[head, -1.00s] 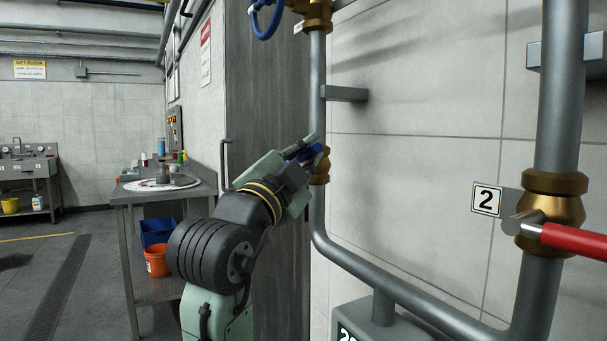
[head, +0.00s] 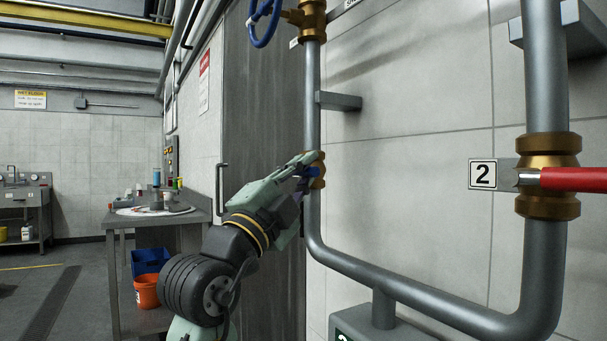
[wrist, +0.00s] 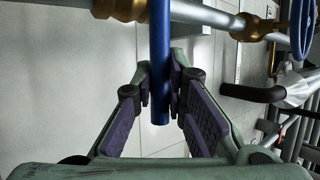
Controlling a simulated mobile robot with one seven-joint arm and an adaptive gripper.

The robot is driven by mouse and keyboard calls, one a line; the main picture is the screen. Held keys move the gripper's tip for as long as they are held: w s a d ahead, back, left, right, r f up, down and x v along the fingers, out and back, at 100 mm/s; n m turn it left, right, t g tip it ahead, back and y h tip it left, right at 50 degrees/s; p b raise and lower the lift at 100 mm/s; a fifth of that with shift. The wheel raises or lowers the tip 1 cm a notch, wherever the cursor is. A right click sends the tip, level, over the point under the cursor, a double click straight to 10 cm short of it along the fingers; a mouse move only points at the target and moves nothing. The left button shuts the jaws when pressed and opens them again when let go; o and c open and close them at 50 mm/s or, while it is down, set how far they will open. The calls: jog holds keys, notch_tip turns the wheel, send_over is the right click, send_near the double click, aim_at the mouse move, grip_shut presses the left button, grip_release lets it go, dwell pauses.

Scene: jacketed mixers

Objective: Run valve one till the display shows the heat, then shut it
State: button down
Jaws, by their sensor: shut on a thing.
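My gripper (head: 303,168) is shut on a blue lever (wrist: 160,55) at a brass valve (head: 316,169) on the left upright pipe. In the wrist view the lever's free end hangs between my fingers (wrist: 163,95). No number tag shows for this valve; my fingers may hide it. A grey box (head: 375,320) below the pipe bears a dark display at the bottom edge, almost wholly cut off, so no reading can be made out.
A blue handwheel (head: 263,22) is above. A metal bench (head: 125,216), blue bin (head: 150,259) and orange bucket (head: 146,290) stand left.

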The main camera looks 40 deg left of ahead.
jog(key=shift+f, duration=0.1)
jog(key=c, duration=1.6)
grip_release()
jog(key=v, duration=1.2)
